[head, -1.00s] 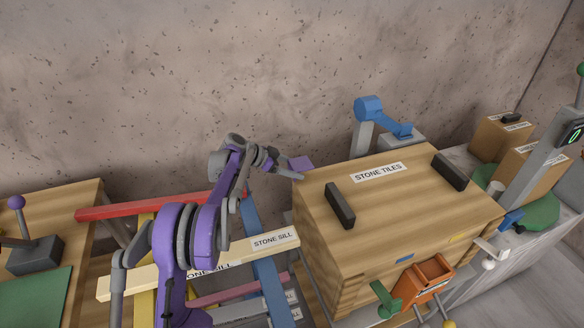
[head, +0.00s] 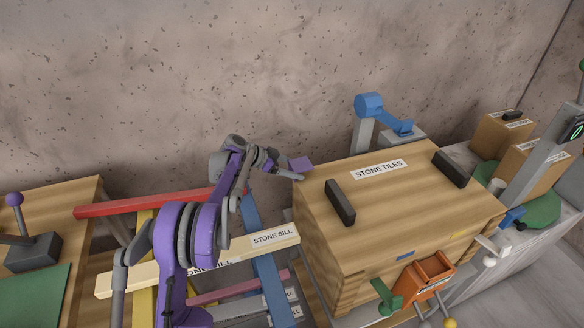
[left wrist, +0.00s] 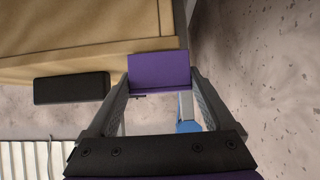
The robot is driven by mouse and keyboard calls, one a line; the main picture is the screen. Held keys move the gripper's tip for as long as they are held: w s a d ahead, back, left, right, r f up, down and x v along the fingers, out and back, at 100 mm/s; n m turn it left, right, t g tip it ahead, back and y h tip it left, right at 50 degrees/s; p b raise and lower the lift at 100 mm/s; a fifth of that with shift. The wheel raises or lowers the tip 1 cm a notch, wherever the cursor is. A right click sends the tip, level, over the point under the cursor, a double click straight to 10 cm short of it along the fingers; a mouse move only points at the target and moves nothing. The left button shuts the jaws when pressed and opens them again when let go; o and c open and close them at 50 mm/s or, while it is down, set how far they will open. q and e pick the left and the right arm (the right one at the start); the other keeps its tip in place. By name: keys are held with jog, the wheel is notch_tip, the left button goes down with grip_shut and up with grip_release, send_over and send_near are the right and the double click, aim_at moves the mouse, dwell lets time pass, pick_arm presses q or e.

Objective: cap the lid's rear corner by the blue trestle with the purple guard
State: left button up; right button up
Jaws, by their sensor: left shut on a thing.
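The purple guard (head: 301,163) is a small block held between the fingertips of my left gripper (head: 296,172). It is at the rear left corner of the wooden lid (head: 400,205) of the box marked STONE TILES; I cannot tell whether they touch. In the left wrist view the guard (left wrist: 160,72) sits between both fingers, close beside the lid's wooden edge (left wrist: 90,47). The blue trestle (head: 266,262) stands left of the box, partly hidden by stone sills. My right gripper is not in view.
Two dark handles (head: 340,202) (head: 450,170) stand on the lid. A blue-headed device (head: 369,105) stands behind the box, and a concrete wall (head: 200,80) runs along the back. A red bar (head: 150,203) lies at the left. An orange holder (head: 428,275) is at the box's front.

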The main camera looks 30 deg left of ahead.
pick_arm(q)
jog(key=shift+f+b, duration=0.35)
jog(key=shift+f, duration=0.45)
jog(key=o, duration=1.1)
jog(key=v, duration=1.1)
jog(key=s+d+r+n+g+y+p, duration=0.1)
jog(key=s+d+r+n+g+p, duration=0.1)
jog(key=s+d, duration=0.5)
jog(key=s+d+r+n+g+y+p, duration=0.1)
jog(key=s+d+r+p, duration=0.15)
jog(key=d, duration=0.85)
jog(key=s+d+n+y+p, duration=0.1)
jog(key=s+d, duration=0.2)
jog(key=s, duration=0.4)
jog(key=s+d+f+n+y+p, duration=0.1)
jog(key=s+d+n+y, duration=0.1)
jog(key=s, duration=0.5)
jog(key=s+d+f+n+y+p, duration=0.1)
jog(key=s+d+n+y, duration=0.1)
jog(key=s, duration=0.6)
jog(key=shift+d+f, duration=0.2)
jog(key=shift+d, duration=0.6)
